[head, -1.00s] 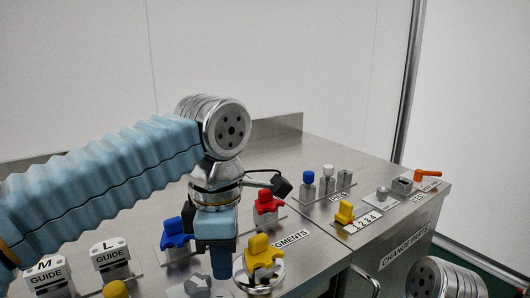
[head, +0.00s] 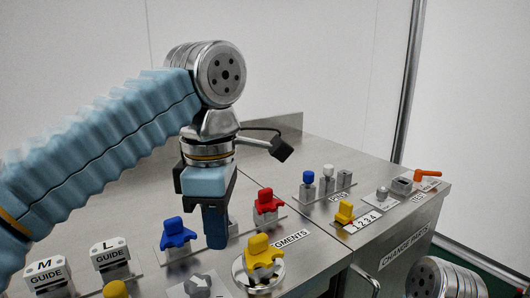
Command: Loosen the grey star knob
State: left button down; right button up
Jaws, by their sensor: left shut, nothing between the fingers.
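The grey star knob (head: 198,286) sits low on the steel bench top, near the bottom edge of the head view, on a light plate partly cut off by the frame. My left gripper (head: 216,241) points down with its blue fingers shut together and nothing between them. It hangs above and slightly behind the knob in the picture, apart from it. My right gripper is out of view.
White guide blocks labelled M (head: 47,275) and L (head: 111,255) are at left. Small fittings and an orange lever (head: 427,173) stand at right.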

aim_at(199, 289)
pick_arm(q)
jog(key=m, duration=0.3)
jog(key=a+m, duration=0.1)
jog(key=m, duration=0.1)
jog(key=a+m, duration=0.1)
jog(key=m, duration=0.2)
jog(key=shift+s+a+r+m, duration=0.1)
jog(key=shift+s+a+m, duration=0.1)
jog(key=shift+s+m, duration=0.1)
jog(key=m, duration=0.2)
jog(key=a+m, duration=0.1)
jog(key=m, duration=0.3)
jog(key=shift+s+a+r+m, duration=0.15)
jog(key=shift+s+a+m, duration=0.15)
jog(key=shift+s+m, duration=0.1)
jog(key=f+m+b, duration=0.1)
jog(key=f+m, duration=0.1)
jog(key=m, duration=0.2)
jog(key=s+a+f+m+b, duration=0.1)
jog(key=f+m, duration=0.1)
jog(key=m, duration=0.2)
jog(key=a+f+m+b, duration=0.1)
jog(key=f+m, duration=0.1)
jog(key=m, duration=0.3)
jog(key=shift+s+a+f+b, duration=0.15)
jog(key=shift+s+f+b, duration=0.15)
jog(key=shift+s+b, duration=0.05)
